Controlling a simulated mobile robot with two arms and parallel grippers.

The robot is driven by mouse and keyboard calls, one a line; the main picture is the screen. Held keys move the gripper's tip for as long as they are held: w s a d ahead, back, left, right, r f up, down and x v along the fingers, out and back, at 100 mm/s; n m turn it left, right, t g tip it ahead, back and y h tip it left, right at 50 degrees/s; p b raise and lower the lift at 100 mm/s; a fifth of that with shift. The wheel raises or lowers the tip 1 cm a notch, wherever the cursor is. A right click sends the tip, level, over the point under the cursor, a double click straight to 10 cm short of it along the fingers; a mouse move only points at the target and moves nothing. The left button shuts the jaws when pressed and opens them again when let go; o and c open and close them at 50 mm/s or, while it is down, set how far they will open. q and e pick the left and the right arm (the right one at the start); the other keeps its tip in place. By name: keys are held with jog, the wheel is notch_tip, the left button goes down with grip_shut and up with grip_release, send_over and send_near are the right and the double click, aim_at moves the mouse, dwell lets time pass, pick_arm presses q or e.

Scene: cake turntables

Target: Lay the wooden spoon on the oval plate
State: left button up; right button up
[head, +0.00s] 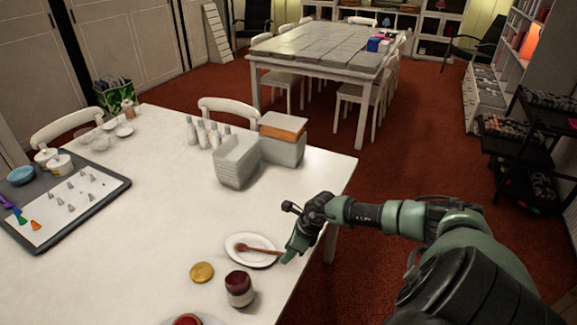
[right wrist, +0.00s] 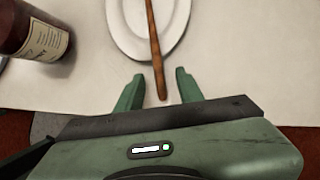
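The wooden spoon (head: 258,249) lies across the white oval plate (head: 247,238), its bowl over the plate and its handle reaching past the rim toward my right gripper. The right wrist view shows the spoon's handle (right wrist: 156,55) and the plate (right wrist: 122,28) from above. My right gripper (head: 288,256) is at the plate's right side. Its two fingers (right wrist: 159,74) are apart, with the handle's end between them and gaps on both sides. The spoon's bowl is outside the right wrist view. My left gripper is not in view.
A dark red jar (head: 240,290) stands close to the plate's near side, beside a gold lid (head: 202,272). The table's middle is clear.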

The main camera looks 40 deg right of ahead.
jog(key=b+v, duration=0.1)
jog(key=v, duration=0.6)
jog(key=shift+r, duration=0.35)
jog(key=shift+s+d, duration=0.1)
jog(key=shift+s, duration=0.1)
